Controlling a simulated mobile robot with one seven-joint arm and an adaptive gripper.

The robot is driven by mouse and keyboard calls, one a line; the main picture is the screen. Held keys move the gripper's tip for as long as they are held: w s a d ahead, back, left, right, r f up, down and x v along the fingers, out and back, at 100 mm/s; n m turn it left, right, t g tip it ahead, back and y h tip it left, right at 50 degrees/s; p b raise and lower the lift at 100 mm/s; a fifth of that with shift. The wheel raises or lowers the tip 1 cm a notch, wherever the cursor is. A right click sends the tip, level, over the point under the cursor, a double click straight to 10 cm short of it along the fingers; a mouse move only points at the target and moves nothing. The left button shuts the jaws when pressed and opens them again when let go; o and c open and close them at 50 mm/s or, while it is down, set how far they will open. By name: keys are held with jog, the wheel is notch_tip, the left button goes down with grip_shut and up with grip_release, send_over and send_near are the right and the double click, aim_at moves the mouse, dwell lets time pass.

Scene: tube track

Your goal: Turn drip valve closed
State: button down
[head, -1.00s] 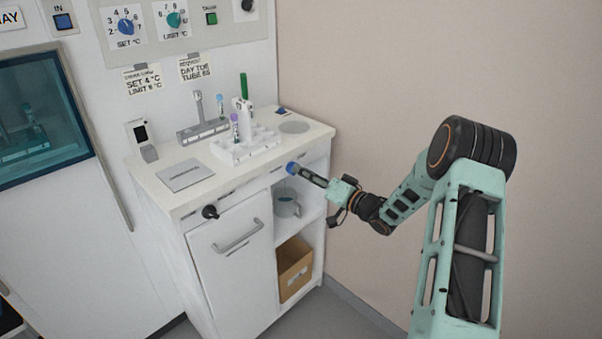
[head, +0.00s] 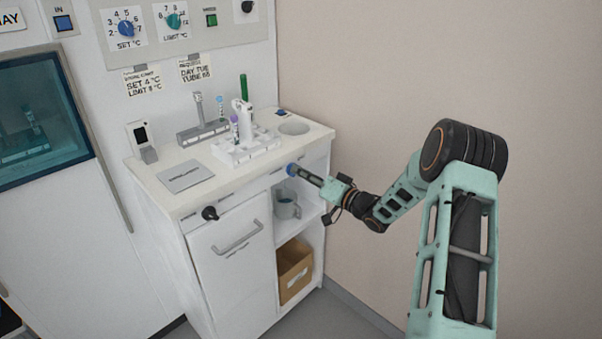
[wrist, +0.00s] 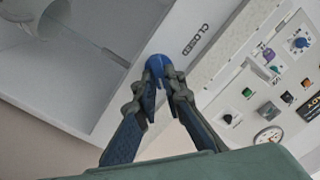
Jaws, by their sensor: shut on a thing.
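The drip valve is a small blue knob (head: 292,169) on the front edge of the white counter, above the open shelf. In the wrist view the blue knob (wrist: 158,66) sits between my fingertips, beside the printed word CLOSED. A pale line shows on the knob's face. My gripper (head: 300,172) reaches in from the right and is shut on the knob; it also shows in the wrist view (wrist: 160,78). The fingers cover part of the knob, and I cannot tell its exact turn.
A black knob (head: 210,213) is farther left on the counter front, above a door handle (head: 238,238). A mug (head: 287,205) stands on the shelf below my gripper, with a cardboard box (head: 294,268) lower down. A white tube rack (head: 245,150) stands on the counter.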

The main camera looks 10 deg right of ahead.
jog(key=shift+s+a+f+n+b, duration=0.1)
jog(key=shift+a+n+b, duration=0.05)
jog(key=shift+n+b, duration=3.6)
jog(key=shift+s+a+n+b, duration=0.1)
jog(key=shift+n+b, duration=3.2)
jog(key=shift+n, duration=0.85)
jog(key=c, duration=2)
grip_release()
jog(key=v, duration=1.2)
